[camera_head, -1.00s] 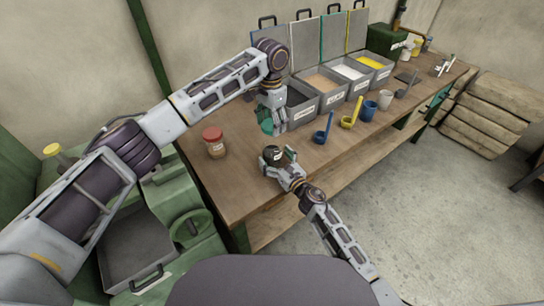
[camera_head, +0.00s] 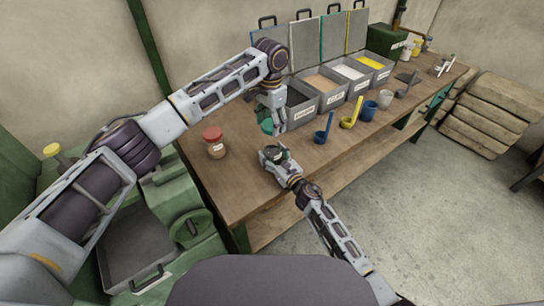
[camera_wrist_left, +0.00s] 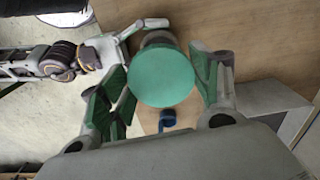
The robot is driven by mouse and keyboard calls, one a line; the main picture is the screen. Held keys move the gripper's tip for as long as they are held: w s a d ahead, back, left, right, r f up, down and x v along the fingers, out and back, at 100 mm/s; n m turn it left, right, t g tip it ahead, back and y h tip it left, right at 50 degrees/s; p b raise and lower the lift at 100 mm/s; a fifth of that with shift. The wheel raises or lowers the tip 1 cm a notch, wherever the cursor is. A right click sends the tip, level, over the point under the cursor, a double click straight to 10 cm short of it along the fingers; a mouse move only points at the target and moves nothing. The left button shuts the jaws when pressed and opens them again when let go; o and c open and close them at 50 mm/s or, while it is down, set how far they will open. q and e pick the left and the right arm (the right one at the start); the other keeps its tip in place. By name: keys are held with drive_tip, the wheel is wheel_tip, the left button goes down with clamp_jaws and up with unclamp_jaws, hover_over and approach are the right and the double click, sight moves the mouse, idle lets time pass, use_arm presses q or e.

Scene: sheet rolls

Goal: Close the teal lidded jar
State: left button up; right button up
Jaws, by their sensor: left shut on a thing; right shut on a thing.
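The teal lid (camera_head: 267,127) is a round flat disc in my left gripper (camera_head: 270,122), which is shut on it above the bench. In the left wrist view the lid (camera_wrist_left: 162,78) sits between the green-padded fingers. My right gripper (camera_head: 275,156) is shut on the small jar (camera_head: 273,152), lower and nearer me than the lid. In the left wrist view the jar (camera_wrist_left: 156,39) shows partly behind the lid, with my right gripper (camera_wrist_left: 143,38) around it. The lid is apart from the jar in the head view. The lid hides most of the jar's mouth in the wrist view.
A red-lidded jar (camera_head: 214,142) stands on the wooden bench (camera_head: 225,185) at left. Grey bins (camera_head: 304,113) with raised lids line the back.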

sight(271, 143)
drive_tip(key=c, duration=0.5)
use_arm(q)
drive_tip(key=shift+f, duration=2.45)
drive_tip(key=shift+f, duration=0.15)
drive_tip(key=shift+f, duration=0.75)
drive_tip(key=shift+f, duration=0.6)
use_arm(e)
clamp_jaws()
